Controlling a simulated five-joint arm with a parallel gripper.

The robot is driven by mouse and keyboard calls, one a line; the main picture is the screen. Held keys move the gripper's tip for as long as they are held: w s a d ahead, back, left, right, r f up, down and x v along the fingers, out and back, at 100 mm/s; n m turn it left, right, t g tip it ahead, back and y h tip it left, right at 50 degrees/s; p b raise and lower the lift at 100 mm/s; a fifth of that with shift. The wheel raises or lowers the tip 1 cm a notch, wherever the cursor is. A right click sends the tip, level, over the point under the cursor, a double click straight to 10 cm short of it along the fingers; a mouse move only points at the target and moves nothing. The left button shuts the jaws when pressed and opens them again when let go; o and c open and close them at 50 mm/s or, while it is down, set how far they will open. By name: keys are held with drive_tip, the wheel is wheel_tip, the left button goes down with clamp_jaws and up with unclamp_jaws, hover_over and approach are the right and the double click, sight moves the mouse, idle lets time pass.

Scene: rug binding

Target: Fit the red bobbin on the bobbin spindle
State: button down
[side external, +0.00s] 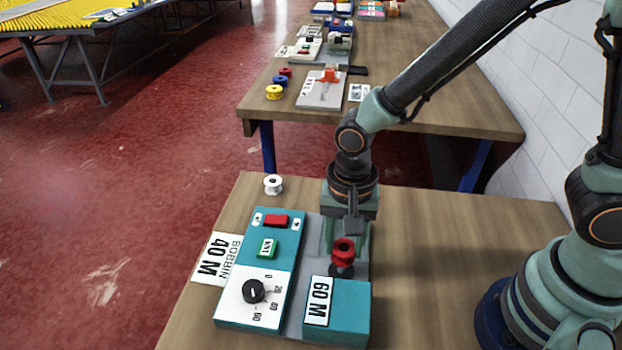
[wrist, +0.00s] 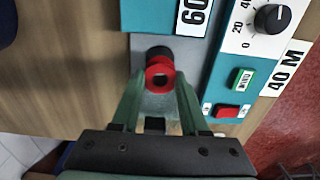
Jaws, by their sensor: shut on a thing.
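The red bobbin (side external: 343,247) is a small flanged spool with a hole through its middle. It is between the fingertips of my gripper (wrist: 160,82), which is shut on it; the bobbin also shows in the wrist view (wrist: 160,84). A dark round part, apparently the bobbin spindle (side external: 341,271), stands on the grey plate right below the bobbin. In the wrist view the dark part (wrist: 158,52) shows just beyond the bobbin and partly behind it. The bobbin hides the spindle's top, and I cannot tell whether the spindle enters the hole.
A teal control panel (side external: 262,220) with a red button, green switch and black dial stands left of the spindle. A teal block (side external: 350,308) labelled 60 M stands in front. A white bobbin (side external: 273,184) sits at the back left.

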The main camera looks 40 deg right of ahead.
sight(343, 256)
drive_tip(key=shift+f, duration=1.85)
drive_tip(key=shift+c, duration=1.7)
unclamp_jaws()
wheel_tip(343, 256, up, 12)
drive_tip(key=shift+r, duration=0.1)
drive_tip(key=d+r+n+t, duration=0.2)
drive_tip(key=d+r+n, duration=0.2)
drive_tip(key=d, duration=0.4)
drive_tip(key=d+r+n+t, duration=0.3)
drive_tip(key=d+r+n, duration=0.2)
drive_tip(key=d, duration=0.4)
drive_tip(key=shift+r+t, duration=0.3)
drive_tip(key=shift+r, duration=0.2)
